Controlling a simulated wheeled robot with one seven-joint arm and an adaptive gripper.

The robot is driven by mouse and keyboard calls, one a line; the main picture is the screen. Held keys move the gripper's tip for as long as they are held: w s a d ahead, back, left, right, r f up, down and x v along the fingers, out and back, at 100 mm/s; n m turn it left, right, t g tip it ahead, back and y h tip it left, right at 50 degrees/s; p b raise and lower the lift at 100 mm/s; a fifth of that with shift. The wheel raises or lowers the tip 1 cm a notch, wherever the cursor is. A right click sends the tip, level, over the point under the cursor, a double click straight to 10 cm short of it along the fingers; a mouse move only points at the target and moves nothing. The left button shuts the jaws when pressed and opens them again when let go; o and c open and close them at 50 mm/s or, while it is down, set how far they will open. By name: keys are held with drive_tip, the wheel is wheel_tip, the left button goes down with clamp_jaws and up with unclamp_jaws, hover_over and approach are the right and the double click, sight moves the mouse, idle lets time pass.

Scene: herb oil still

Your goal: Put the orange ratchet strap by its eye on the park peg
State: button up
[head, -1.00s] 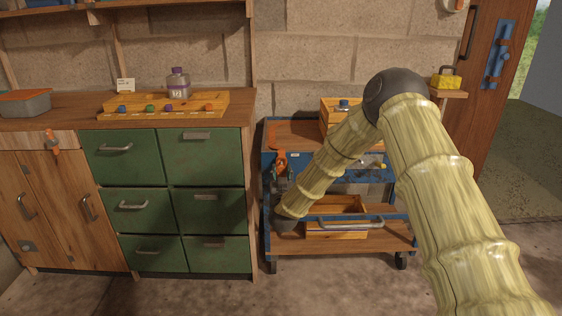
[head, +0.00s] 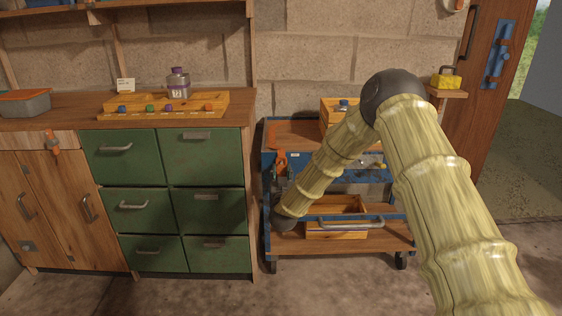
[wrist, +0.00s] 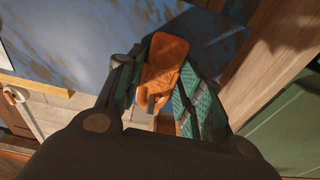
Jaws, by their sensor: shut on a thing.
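The orange ratchet strap (wrist: 163,65) is between the two fingers of my gripper (wrist: 160,75) in the wrist view, and the fingers are shut on it. Behind it is a scuffed blue metal panel. In the head view, orange (head: 279,160) shows at the left front of the blue cart (head: 270,215), just above my gripper (head: 281,184). My own arm partly covers that area. I cannot make out the strap's eye or the park peg in either view.
Green drawers (head: 205,157) with metal handles stand left of the cart, close to my gripper. A wooden box (head: 338,205) sits on the cart's lower shelf. Another orange thing (head: 52,141) is on the left cabinet. The floor in front is clear.

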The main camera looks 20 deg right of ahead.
drive_tip(key=shift+f, duration=0.2)
idle(0.6)
drive_tip(key=o, duration=1.1)
drive_tip(key=shift+c, duration=0.2)
drive_tip(key=v, duration=1.2)
